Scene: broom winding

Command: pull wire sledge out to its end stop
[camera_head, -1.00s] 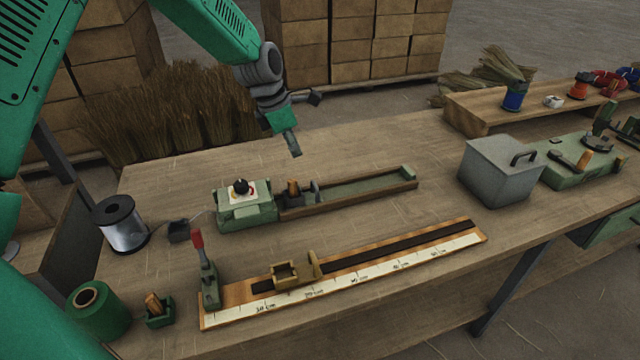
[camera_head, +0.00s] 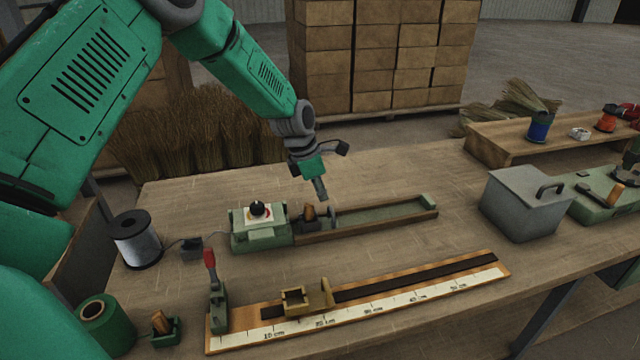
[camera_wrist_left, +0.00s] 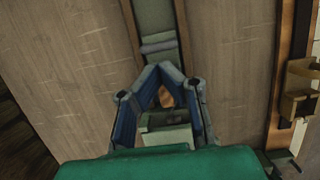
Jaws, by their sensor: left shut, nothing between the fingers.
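The wire sledge (camera_head: 309,222) is a small dark carriage with a wooden knob (camera_head: 310,212). It sits at the left end of a long channel (camera_head: 375,213), against the pale green box with a black dial (camera_head: 258,222). The channel's green end stop (camera_head: 429,201) is at its right end. My left gripper (camera_head: 321,196) points down just above and beside the knob, shut and empty. In the left wrist view its fingertips (camera_wrist_left: 168,72) meet over the channel, and the knob (camera_wrist_left: 166,97) shows behind them, partly hidden. My right gripper is not in view.
A ruler board (camera_head: 370,298) with a brass slider (camera_head: 295,300) and red-handled clamp (camera_head: 214,290) lies in front. A wire spool (camera_head: 136,240) stands left, a green spool (camera_head: 105,325) front left. A grey lidded box (camera_head: 520,205) stands right.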

